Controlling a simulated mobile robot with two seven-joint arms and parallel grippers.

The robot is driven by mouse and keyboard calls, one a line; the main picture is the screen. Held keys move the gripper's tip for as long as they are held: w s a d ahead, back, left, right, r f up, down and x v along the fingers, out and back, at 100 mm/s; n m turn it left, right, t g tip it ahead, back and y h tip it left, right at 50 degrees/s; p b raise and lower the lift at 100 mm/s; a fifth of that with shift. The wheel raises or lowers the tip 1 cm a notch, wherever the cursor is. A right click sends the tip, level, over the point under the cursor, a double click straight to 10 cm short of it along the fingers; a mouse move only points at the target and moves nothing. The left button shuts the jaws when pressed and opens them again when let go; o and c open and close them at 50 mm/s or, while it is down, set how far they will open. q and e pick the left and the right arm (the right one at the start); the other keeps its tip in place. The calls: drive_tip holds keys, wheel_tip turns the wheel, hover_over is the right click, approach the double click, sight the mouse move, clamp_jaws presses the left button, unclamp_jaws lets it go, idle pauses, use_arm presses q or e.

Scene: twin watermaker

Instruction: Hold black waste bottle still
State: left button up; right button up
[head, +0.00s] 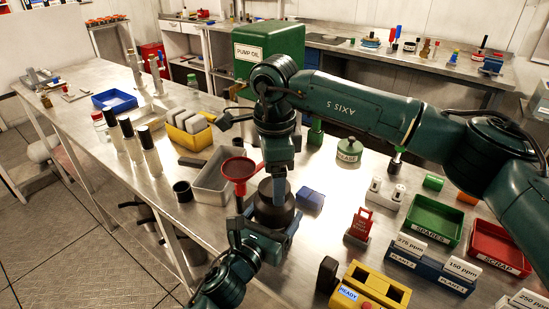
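The black waste bottle (274,213) looks like a squat dark cylinder standing upright on the metal bench. My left gripper (265,238) comes in from the bottom left, low at the bottle's near side, with a finger to each side of it. I cannot tell whether the fingers touch it. My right gripper (279,188) reaches in from the right and points straight down over the bottle's top. Its fingertips are seen nearly edge-on, and whether they grip anything is unclear. The bottle's lower front is partly hidden by my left gripper.
A red funnel (238,170) stands close left of the bottle, near a grey tray (208,182). A blue block (310,199) lies right of it. A red stand (359,225) and yellow READY box (365,290) are further right. Green PUMP OIL container (266,45) stands behind.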

drive_tip(key=shift+f, duration=0.65)
drive_tip(key=shift+c, duration=0.4)
drive_tip(key=c, duration=0.9)
drive_tip(key=m, duration=0.5)
drive_tip(key=shift+c, duration=0.2)
drive_tip(key=o, duration=1.2)
drive_tip(key=shift+c, duration=0.2)
drive_tip(key=shift+r, duration=0.15)
wheel_tip(320, 180, up, 12)
use_arm(q)
drive_tip(key=o, duration=1.9)
